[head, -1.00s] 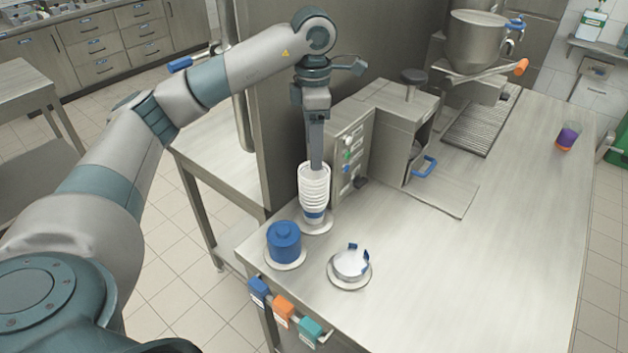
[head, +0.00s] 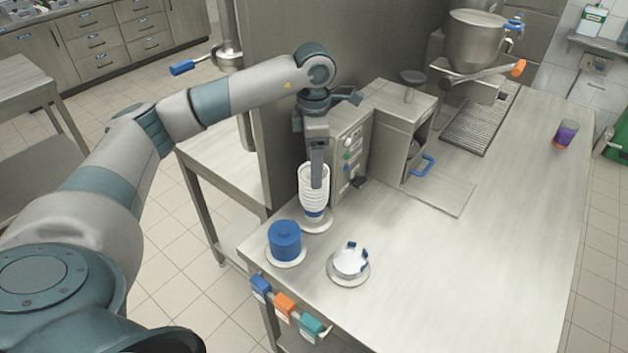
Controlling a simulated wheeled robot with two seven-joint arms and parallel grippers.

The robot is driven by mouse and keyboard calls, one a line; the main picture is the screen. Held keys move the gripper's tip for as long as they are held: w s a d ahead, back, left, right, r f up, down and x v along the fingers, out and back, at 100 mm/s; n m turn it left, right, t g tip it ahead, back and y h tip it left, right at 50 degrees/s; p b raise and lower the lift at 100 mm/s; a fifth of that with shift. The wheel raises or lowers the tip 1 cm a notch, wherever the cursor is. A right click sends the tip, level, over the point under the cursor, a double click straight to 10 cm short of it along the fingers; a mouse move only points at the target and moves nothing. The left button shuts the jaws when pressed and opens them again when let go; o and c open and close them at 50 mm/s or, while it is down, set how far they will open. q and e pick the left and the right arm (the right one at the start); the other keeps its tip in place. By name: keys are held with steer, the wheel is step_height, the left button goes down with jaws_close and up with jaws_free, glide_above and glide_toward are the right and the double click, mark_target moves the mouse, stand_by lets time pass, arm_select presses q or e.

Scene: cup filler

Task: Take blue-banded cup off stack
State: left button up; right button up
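A stack of nested white cups (head: 312,202) stands upright on a round pale base (head: 323,226) near the table's left edge. A blue band (head: 314,214) shows low on the stack. My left gripper (head: 317,182) points straight down at the top of the stack, with a finger in front of the upper cups. The finger overlaps the stack in the picture; I cannot tell whether it touches a cup or how wide the gap is. My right gripper is not in view.
A blue lidded canister (head: 284,240) stands left of the stack, and a white dish with blue clips (head: 350,260) stands to the right. A steel machine (head: 350,150) rises close behind the stack. The table's right part is clear up to a purple-and-orange cup (head: 566,135).

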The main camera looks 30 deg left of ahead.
arm_select(q)
steer(key=c, duration=1.1)
steer(key=shift+r+b, duration=0.3)
steer(key=shift+r, duration=0.25)
step_height(320, 180, up, 9)
steer(key=b, duration=0.2)
